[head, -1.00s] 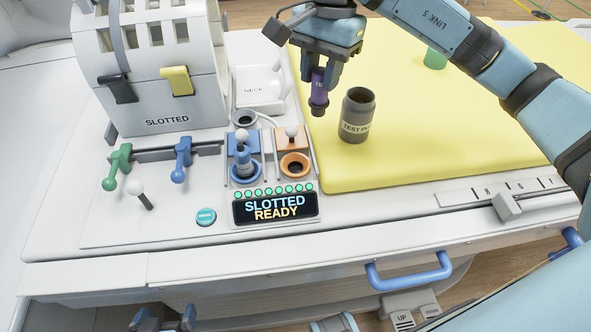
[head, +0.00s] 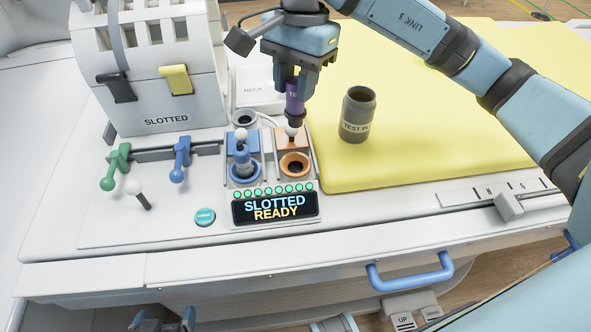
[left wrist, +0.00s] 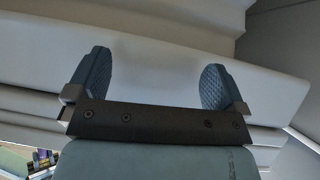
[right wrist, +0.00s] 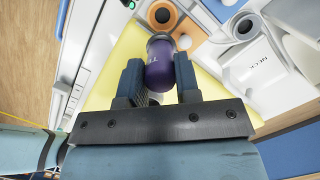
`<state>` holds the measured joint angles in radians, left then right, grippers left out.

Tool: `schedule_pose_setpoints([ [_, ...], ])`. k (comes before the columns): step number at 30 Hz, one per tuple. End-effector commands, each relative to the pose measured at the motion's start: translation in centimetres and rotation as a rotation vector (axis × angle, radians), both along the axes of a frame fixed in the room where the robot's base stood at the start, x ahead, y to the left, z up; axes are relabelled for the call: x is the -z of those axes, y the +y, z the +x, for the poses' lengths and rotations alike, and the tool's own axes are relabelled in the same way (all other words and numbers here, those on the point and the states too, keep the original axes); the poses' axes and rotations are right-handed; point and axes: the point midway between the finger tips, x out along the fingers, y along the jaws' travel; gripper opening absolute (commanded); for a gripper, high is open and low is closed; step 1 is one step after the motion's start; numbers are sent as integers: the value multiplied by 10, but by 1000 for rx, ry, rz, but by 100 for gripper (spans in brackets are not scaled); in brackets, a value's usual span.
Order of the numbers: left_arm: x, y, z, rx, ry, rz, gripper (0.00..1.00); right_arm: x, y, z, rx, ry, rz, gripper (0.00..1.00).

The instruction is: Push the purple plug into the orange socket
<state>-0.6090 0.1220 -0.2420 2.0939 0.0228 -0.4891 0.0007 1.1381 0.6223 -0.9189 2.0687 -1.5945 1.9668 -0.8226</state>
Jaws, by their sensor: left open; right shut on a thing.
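The purple plug (head: 293,98) hangs upright, dark tip down, in my right gripper (head: 297,88), which is shut on it. The tip is above and behind the orange socket (head: 294,164), near the socket's white-knobbed lever, and apart from the socket opening. In the right wrist view the plug (right wrist: 161,68) sits between the fingers of the right gripper (right wrist: 158,82), with the orange socket (right wrist: 161,13) just beyond its far end. My left gripper (left wrist: 158,82) is open and empty; only its fingertips show at the bottom of the head view (head: 163,322).
A display (head: 275,207) reads SLOTTED READY. A grey TEST cup (head: 357,115) stands on the yellow mat (head: 440,120). Green (head: 115,165) and blue (head: 181,158) levers are further left.

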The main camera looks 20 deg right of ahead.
Motion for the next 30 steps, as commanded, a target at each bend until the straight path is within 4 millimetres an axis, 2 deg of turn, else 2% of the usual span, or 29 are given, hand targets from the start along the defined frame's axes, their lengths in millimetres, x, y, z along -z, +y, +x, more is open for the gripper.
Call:
schedule_pose_setpoints([
  [1,7,-1,1,2,-10,-1,98,14,0,0,0,2,-1,6],
  [21,21,-10,6,26,-83,-35,98,80,0,0,0,1,-1,6],
  [25,21,-13,6,30,-98,-55,98,92,0,0,0,1,-1,6],
  [30,16,-14,7,31,-113,-67,98,98,0,0,0,0,0,6],
])
